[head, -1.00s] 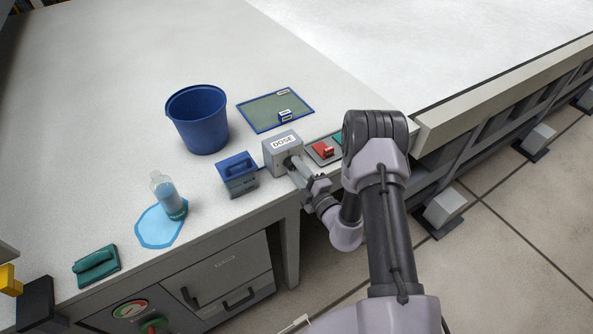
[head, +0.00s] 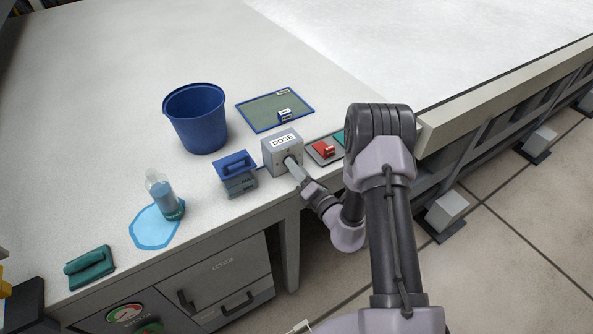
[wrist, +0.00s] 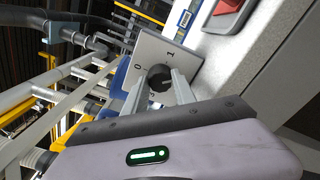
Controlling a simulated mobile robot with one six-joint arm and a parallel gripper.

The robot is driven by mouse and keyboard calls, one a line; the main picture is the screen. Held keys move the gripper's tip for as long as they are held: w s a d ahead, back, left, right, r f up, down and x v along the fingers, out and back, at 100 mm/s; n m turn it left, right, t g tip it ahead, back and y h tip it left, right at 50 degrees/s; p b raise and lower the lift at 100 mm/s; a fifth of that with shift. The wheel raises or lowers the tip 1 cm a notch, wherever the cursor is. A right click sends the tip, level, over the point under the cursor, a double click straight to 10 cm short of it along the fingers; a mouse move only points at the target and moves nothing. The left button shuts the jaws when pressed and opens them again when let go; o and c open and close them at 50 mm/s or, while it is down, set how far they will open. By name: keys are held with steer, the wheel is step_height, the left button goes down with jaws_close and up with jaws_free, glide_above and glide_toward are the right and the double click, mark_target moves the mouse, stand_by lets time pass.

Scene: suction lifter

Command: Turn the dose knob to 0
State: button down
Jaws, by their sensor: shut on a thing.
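The dose box (head: 274,157) is a grey block labelled DOSE near the table's front edge in the head view. In the wrist view its pale front plate (wrist: 145,50) carries the marks 0 and 1. The dark round dose knob (wrist: 158,74) stands out from this plate. My gripper (wrist: 158,84) has one finger on either side of the knob and is shut on it. In the head view my gripper (head: 292,166) reaches the box's front and hides most of the knob. I cannot tell which mark the knob points at.
A red switch (head: 324,150) sits just right of the box, and a blue-handled block (head: 238,176) just left. A blue bucket (head: 197,120), a green tray (head: 262,113), a bottle (head: 164,193) on a blue patch and a green pad (head: 91,268) share the table.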

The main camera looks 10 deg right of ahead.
steer(key=n+b, duration=0.2)
steer(key=n, duration=0.2)
steer(key=shift+f+n, duration=0.15)
steer(key=shift+n, duration=0.15)
steer(key=n+b, duration=0.2)
steer(key=n, duration=0.1)
steer(key=shift+n, duration=0.3)
steer(key=n+b, duration=0.3)
steer(key=n, duration=0.1)
steer(key=shift+a+n, duration=0.1)
steer(key=shift+n, duration=0.2)
steer(key=n+b, duration=0.3)
steer(key=shift+n, duration=0.3)
steer(key=n+b, duration=0.3)
steer(key=shift+f+n+b, duration=0.15)
steer(key=shift+n+b, duration=0.15)
steer(key=shift+b, duration=0.1)
steer(key=n+b, duration=0.3)
steer(key=shift+s+n+b, duration=0.1)
steer(key=shift+n+b, duration=0.2)
steer(key=shift+b, duration=0.05)
steer(key=shift+r+n+b, duration=0.2)
steer(key=shift+n+b, duration=1.35)
steer(key=shift+n, duration=0.95)
